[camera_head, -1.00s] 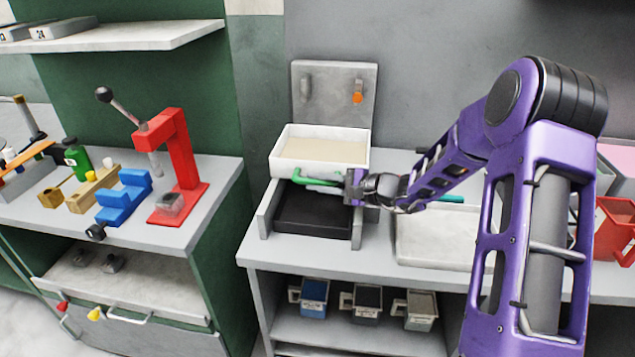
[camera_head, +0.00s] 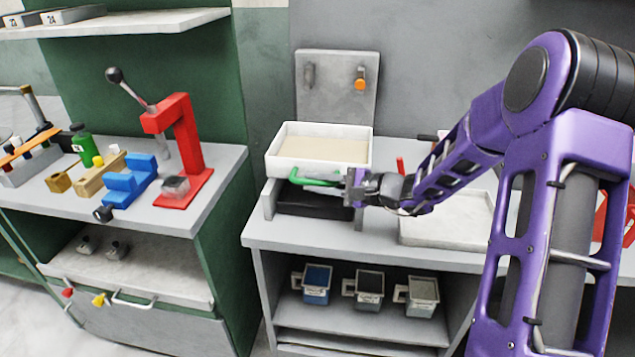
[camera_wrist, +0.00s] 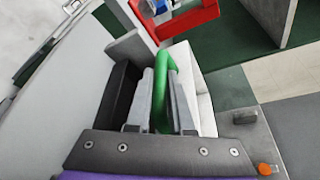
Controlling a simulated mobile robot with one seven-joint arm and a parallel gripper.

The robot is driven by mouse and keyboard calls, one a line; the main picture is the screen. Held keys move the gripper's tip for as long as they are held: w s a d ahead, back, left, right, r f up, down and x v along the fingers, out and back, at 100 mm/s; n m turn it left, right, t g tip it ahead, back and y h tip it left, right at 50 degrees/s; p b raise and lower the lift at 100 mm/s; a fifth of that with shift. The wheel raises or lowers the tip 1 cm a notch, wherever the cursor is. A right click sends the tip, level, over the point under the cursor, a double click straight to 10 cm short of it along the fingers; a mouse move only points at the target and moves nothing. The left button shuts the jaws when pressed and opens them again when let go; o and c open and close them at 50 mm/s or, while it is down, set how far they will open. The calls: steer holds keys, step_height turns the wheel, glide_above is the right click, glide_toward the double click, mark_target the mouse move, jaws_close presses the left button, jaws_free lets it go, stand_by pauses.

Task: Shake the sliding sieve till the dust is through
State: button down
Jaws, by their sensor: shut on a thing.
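The sliding sieve is a white tray (camera_head: 283,165) with a pale mesh or fill, set in a grey frame (camera_head: 268,199) on the bench. A green handle (camera_head: 318,182) runs along its front. My gripper (camera_head: 352,184) is shut on the green handle from the right. In the wrist view the two grey fingers (camera_wrist: 160,98) stand either side of the green bar (camera_wrist: 166,75). A black tray (camera_head: 310,204) lies in the frame below and in front of the sieve. Whether dust lies on the sieve or in the black tray cannot be told.
A grey back panel (camera_head: 337,90) with an orange knob stands behind the sieve. A pale shallow tray (camera_head: 450,225) lies to the right, under my arm. Several small bins sit on the shelf below. A red press (camera_head: 180,150) stands on the left bench.

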steer(key=shift+s, duration=0.35)
steer(key=shift+w, duration=0.1)
steer(key=c, duration=0.8)
jaws_free()
steer(key=shift+d, duration=0.1)
steer(key=v, duration=1.7)
steer(key=shift+r+p, duration=0.2)
steer(key=shift+p, duration=0.15)
